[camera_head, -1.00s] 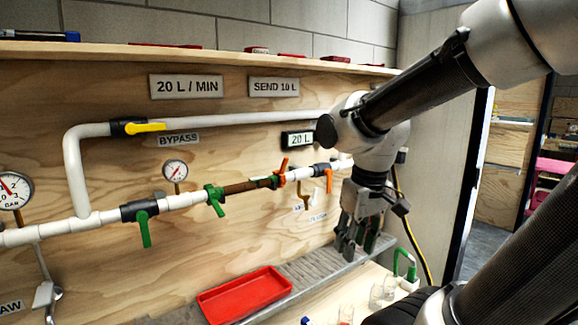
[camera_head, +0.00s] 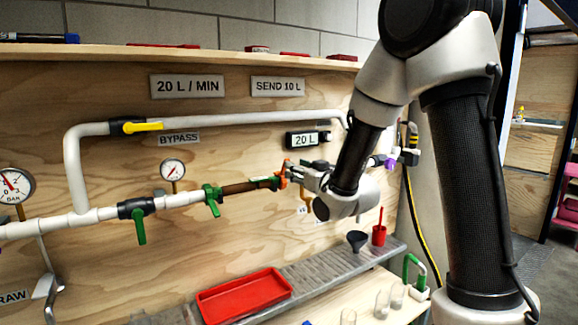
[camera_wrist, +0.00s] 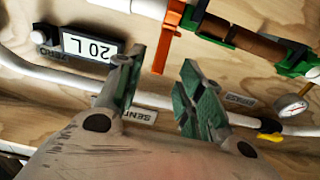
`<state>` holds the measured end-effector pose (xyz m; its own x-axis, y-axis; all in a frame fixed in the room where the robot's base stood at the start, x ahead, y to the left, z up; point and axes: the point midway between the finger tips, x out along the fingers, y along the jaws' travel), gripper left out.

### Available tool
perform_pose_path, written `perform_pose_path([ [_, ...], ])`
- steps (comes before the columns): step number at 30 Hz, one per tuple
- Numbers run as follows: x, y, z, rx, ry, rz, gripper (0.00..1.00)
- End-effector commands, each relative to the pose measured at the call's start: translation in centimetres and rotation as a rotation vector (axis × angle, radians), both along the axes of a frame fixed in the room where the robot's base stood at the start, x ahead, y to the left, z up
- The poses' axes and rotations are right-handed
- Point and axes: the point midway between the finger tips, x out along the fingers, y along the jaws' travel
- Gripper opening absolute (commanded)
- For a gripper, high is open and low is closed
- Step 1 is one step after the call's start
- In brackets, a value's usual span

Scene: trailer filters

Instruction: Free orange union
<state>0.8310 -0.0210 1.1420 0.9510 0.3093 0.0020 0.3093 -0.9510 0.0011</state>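The orange union (camera_head: 282,174) is at the right end of the brown filter (camera_head: 240,187) on the wall pipe. In the wrist view the orange union (camera_wrist: 172,38) shows as a long orange wing beside a green clip. My gripper (camera_head: 302,172) is raised at the pipe, just right of the union. In the wrist view my gripper (camera_wrist: 163,62) is open, with the wing's end appearing between its fingertips. I cannot tell whether either finger touches it. A green union (camera_head: 213,200) is at the filter's left end. The orange-handled valve right of the union is hidden by my gripper in the head view.
A bypass pipe with a yellow-handled valve (camera_head: 142,127) runs above. The 20 L display (camera_head: 301,140) hangs close above my gripper. A red tray (camera_head: 245,296), dark funnel (camera_head: 357,240) and red cup (camera_head: 379,235) stand below, on or near the grey ledge.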

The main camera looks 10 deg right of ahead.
Motion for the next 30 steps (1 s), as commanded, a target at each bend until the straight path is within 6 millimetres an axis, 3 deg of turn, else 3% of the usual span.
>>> perform_pose_path([
  [12,6.0,2.0,-0.1,0.000,0.002,0.000,0.38],
  [23,6.9,2.2,0.0,0.000,0.002,0.000,0.38],
  [24,6.9,2.2,0.0,0.000,0.002,0.000,0.36],
  [30,6.9,2.2,0.0,0.000,0.002,0.000,0.00],
])
